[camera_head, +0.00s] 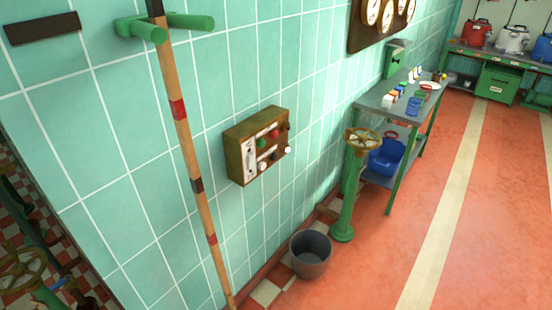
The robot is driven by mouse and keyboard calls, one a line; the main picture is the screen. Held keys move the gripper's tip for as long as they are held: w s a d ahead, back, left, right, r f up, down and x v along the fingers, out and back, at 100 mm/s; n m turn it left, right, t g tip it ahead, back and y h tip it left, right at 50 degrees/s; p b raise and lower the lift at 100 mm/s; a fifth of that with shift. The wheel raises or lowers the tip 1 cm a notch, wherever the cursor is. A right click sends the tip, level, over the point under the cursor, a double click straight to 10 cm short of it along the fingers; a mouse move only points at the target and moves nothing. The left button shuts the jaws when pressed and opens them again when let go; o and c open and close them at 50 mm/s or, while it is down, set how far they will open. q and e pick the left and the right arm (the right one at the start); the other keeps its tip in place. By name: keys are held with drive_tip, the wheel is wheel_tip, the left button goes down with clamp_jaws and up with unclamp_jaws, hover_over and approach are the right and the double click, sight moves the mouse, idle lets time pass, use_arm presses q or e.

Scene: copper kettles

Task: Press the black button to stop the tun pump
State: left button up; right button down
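A brass-brown control box (235,151) is mounted on the green tiled wall, a little left of the middle of the head view. Its face carries small round buttons in two rows, with pale label strips. A green button (262,143) and a red button (274,134) are in the upper row. A dark, black-looking button (287,127) is at the right end of that row. The lower row has pale buttons and another dark one (274,156). The buttons are too small to read their labels. Neither of my grippers is in view.
A long striped wooden pole (181,125) stands left of the box, near a green wall bracket (140,30). A grey bucket (310,262) and a green pedestal with a brass handwheel (361,140) stand below right. A metal bench (375,98) is beyond. The red floor at right is clear.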

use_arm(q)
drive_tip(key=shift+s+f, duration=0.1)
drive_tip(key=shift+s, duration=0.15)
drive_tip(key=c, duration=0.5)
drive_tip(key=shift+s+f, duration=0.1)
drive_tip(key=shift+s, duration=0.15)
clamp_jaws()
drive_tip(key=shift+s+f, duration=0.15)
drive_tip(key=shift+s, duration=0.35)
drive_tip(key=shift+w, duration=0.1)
